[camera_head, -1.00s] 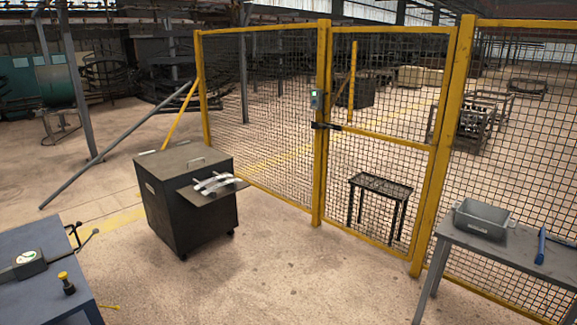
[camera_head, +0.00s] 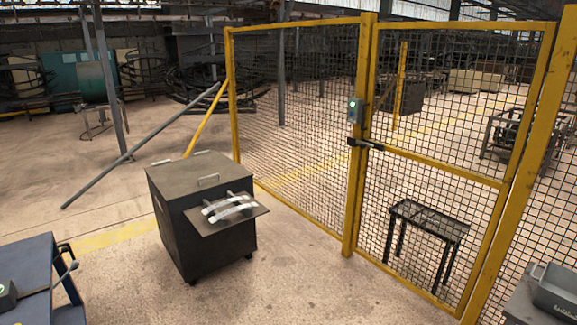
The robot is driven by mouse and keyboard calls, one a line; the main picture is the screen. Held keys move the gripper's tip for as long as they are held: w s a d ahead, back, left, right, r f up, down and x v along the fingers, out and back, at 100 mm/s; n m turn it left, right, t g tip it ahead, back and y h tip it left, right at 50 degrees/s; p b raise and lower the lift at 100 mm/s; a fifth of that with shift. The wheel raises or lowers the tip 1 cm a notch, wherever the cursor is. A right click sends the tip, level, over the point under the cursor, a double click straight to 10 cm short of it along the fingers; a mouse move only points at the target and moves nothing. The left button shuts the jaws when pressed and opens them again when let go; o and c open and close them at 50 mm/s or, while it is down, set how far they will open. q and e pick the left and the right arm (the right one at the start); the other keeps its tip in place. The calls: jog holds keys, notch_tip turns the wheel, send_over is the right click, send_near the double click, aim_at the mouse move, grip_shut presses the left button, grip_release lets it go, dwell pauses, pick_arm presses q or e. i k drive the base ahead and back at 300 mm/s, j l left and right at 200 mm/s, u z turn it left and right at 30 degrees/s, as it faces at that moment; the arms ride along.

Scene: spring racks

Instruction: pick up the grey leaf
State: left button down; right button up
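Several curved, light grey metal strips, which look like the leaves (camera_head: 230,207), lie on a flat shelf (camera_head: 258,212) that sticks out from a dark box-shaped cabinet (camera_head: 205,235). They lie close together, and I cannot tell one leaf from another clearly at this distance. The cabinet stands on the floor left of centre, in front of the fence. Neither of my grippers shows in the head view.
A yellow-framed mesh fence (camera_head: 357,200) with a gate runs behind and right of the cabinet. A black stand (camera_head: 430,220) shows through the mesh. A blue workbench (camera_head: 35,262) is at lower left, a grey bin (camera_head: 556,290) at lower right. The floor between is clear.

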aim_at(204, 211)
jog(key=i+j+u, duration=0.2)
jog(key=i+j, duration=0.15)
jog(key=i, duration=0.6)
jog(key=i+j+u, duration=0.2)
jog(key=i, duration=0.75)
jog(key=i+u, duration=0.15)
jog(key=i, duration=0.8)
jog(key=i+j+u, duration=0.1)
jog(key=i, duration=0.4)
jog(key=i+j+u, duration=0.1)
jog(key=i+j, duration=0.2)
jog(key=i, duration=0.2)
